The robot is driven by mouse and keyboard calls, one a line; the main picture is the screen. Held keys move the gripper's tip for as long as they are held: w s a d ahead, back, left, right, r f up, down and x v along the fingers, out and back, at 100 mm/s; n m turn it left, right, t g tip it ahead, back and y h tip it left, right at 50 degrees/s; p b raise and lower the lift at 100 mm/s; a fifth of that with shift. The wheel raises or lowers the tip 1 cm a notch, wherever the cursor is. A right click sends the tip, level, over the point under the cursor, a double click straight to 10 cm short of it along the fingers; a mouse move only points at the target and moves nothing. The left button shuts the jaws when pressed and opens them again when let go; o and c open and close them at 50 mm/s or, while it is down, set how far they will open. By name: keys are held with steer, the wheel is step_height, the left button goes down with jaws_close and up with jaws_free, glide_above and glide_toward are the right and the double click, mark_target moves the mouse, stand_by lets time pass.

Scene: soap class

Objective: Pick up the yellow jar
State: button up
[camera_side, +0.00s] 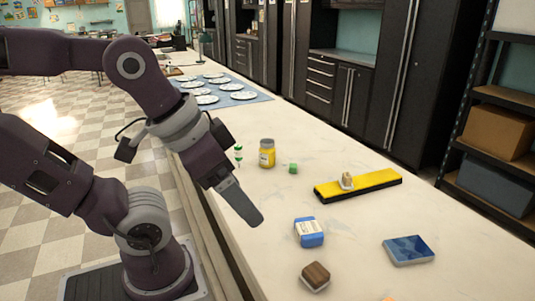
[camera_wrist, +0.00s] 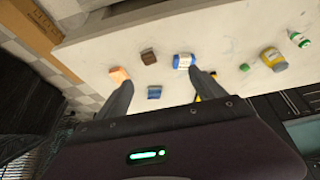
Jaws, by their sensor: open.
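The yellow jar (camera_side: 267,154) stands upright on the white counter, with a pale lid and a label. It also shows in the wrist view (camera_wrist: 274,60) at the upper right. My gripper (camera_side: 250,215) hangs above the counter, nearer the camera than the jar and apart from it. In the wrist view my gripper's two fingers (camera_wrist: 163,90) are spread wide with nothing between them being held. The jar lies outside the fingers, to the right of the right finger.
A green-and-white bottle (camera_side: 239,155) and a green cube (camera_side: 293,168) flank the jar. A yellow-black strip (camera_side: 375,184) carries a small soap. A blue-and-white block (camera_side: 309,232), a brown block (camera_side: 315,276) and a dark blue block (camera_side: 408,250) lie nearer. Plates (camera_side: 207,99) lie at the back.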

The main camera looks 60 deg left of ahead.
steer(key=w+r+n+t+h, duration=0.15)
steer(key=w+n, duration=0.35)
steer(key=w, duration=1.3)
steer(key=w+a+f+n+y, duration=0.4)
steer(key=w+a+f+n, duration=0.15)
steer(key=w+a, duration=0.65)
steer(key=n+g+y, duration=0.6)
steer(key=y, duration=0.5)
glide_toward(267, 150)
steer(key=a+f, duration=0.1)
steer(key=w+a+f, duration=0.1)
steer(key=a, duration=0.1)
steer(key=w+a+f, duration=0.1)
steer(key=shift+w+a+f, duration=0.1)
steer(key=shift+a+f, duration=0.05)
steer(key=shift+f, duration=0.2)
steer(key=shift+n, duration=0.25)
steer(key=x, duration=0.4)
steer(key=s+r+x, duration=0.1)
steer(key=x, duration=0.1)
steer(key=shift+a, duration=0.5)
steer(key=shift+w+a+f, duration=0.15)
steer(key=shift+a, duration=0.25)
steer(key=c, duration=1.6)
steer(key=shift+c, duration=0.4)
